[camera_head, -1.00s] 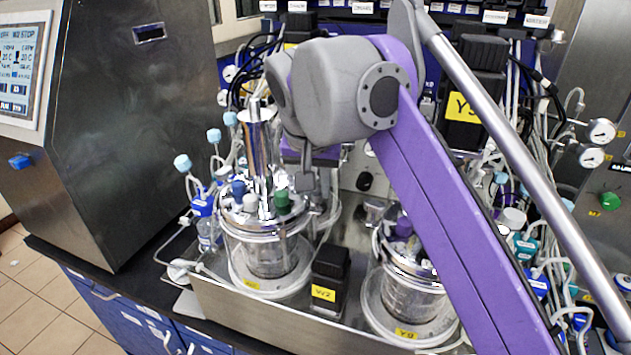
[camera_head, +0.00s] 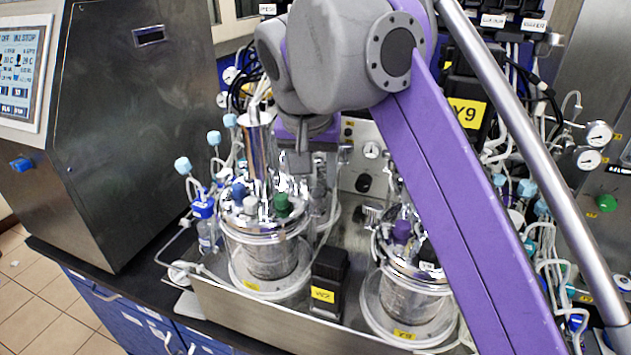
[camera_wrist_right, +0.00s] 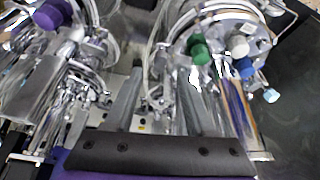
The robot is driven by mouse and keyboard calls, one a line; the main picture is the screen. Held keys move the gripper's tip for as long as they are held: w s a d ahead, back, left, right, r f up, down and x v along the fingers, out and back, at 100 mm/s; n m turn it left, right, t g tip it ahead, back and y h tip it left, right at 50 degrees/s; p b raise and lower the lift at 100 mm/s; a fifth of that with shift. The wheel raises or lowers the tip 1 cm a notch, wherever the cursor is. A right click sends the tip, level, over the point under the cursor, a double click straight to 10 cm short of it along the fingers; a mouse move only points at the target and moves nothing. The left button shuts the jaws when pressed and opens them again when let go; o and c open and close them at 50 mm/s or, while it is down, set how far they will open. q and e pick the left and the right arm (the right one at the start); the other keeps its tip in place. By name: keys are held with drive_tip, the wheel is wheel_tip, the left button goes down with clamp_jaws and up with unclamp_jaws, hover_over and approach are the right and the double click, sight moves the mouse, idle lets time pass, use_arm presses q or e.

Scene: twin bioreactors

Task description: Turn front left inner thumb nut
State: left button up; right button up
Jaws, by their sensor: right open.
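The left bioreactor vessel (camera_head: 267,258) is glass with a shiny metal head plate carrying blue, white and green (camera_head: 282,204) caps. The thumb nuts on it are too small to tell apart. My right gripper (camera_head: 303,162) hangs above the back right part of this head plate, partly hidden by its own wrist. In the right wrist view my right gripper (camera_wrist_right: 163,76) shows two spread fingers with nothing held between them. The green cap (camera_wrist_right: 199,52) there is just beyond the right finger. My left gripper is out of view.
The right vessel (camera_head: 408,296), with a purple cap (camera_head: 402,230), stands in the same metal tray (camera_head: 245,308). A black block (camera_head: 328,274) stands between the vessels. Tubes and cables crowd both sides. A large steel cabinet (camera_head: 140,130) stands at the left.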

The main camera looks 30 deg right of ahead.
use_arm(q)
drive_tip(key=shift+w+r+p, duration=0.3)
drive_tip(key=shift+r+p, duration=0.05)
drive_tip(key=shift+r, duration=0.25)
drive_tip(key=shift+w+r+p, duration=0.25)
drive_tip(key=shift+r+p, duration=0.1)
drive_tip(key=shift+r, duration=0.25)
use_arm(e)
drive_tip(key=v, duration=0.6)
drive_tip(key=shift+r, duration=0.1)
